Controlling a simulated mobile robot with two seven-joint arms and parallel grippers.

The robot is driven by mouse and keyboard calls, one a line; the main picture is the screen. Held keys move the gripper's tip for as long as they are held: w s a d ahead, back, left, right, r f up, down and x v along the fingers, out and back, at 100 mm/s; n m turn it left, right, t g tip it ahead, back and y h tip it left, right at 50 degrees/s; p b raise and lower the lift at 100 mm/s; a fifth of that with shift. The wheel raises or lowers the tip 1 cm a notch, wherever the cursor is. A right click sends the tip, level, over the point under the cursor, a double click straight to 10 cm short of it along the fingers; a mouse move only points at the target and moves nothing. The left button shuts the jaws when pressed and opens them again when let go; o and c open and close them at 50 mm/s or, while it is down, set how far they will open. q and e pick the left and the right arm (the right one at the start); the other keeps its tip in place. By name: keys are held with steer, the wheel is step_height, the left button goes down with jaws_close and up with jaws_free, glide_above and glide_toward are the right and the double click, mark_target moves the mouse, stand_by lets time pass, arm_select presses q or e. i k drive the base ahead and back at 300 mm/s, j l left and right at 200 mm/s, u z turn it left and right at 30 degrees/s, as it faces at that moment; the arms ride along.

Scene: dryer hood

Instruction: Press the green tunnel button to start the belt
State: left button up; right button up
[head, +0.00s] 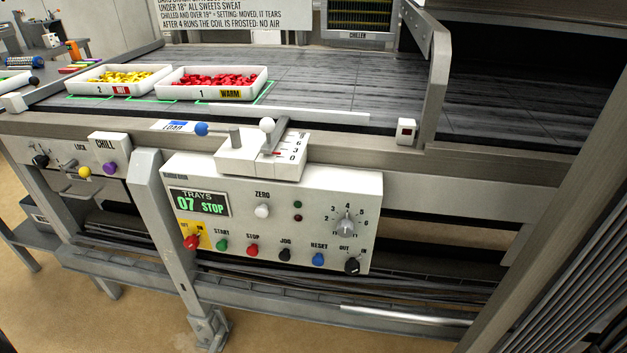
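The green button (222,244), labelled START, sits on the lower left of the white control panel (330,200) below the belt. It is between a red knob (191,242) on a yellow plate and the red STOP button (252,250). The panel display (200,203) reads TRAYS 07 STOP. The belt (330,75) is a dark slatted surface behind the panel, leading into a dark tunnel opening on the right. Neither gripper shows in the head view.
Tray 1 (212,94) with red sweets and tray 2 (118,92) with yellow ones stand on the belt. A lever box (262,155) rises above the panel. A grey leg (166,220) stands just left of the panel. Black JOG and blue RESET buttons (318,259) are right of STOP.

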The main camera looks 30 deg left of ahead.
mark_target(221, 246)
steer(key=j+u, duration=0.1)
steer(key=u, duration=1.45)
